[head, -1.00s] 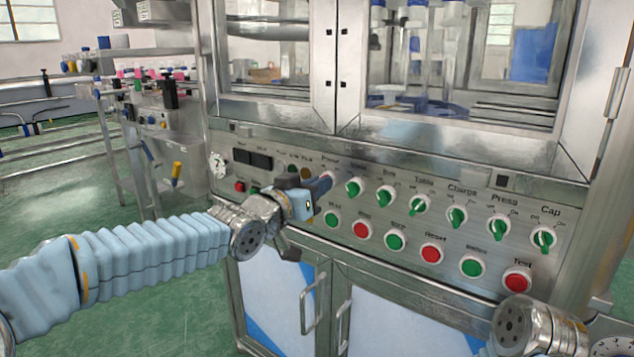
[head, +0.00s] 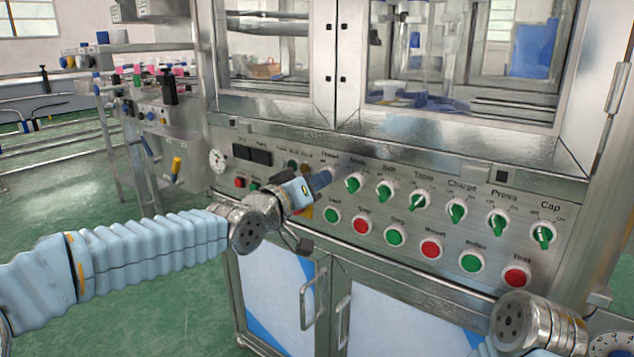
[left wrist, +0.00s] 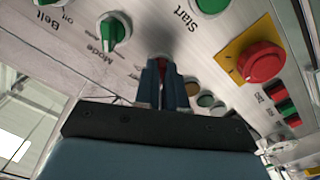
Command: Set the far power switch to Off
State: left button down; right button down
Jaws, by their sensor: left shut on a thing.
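The panel label "Power" (head: 328,155) stands at the left end of the row of switches in the head view. Its knob is hidden behind my left gripper (head: 322,180). In the left wrist view the two dark blue fingers (left wrist: 167,85) are close together against the panel, with a sliver of red between them. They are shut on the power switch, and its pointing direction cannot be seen. The green Mode knob (head: 354,183) is beside it, and also shows in the left wrist view (left wrist: 115,30). My right gripper is out of view.
More green knobs, such as Charge (head: 457,210), run right along the sloping panel (head: 290,150). Green and red push buttons sit below, including Start (head: 332,215). A red stop button on a yellow plate (left wrist: 262,62) is close to the left gripper. Glass doors stand above.

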pick_arm(q)
jog(key=c, duration=1.2)
grip_release()
jog(key=p+v, duration=0.3)
jog(key=v, duration=1.1)
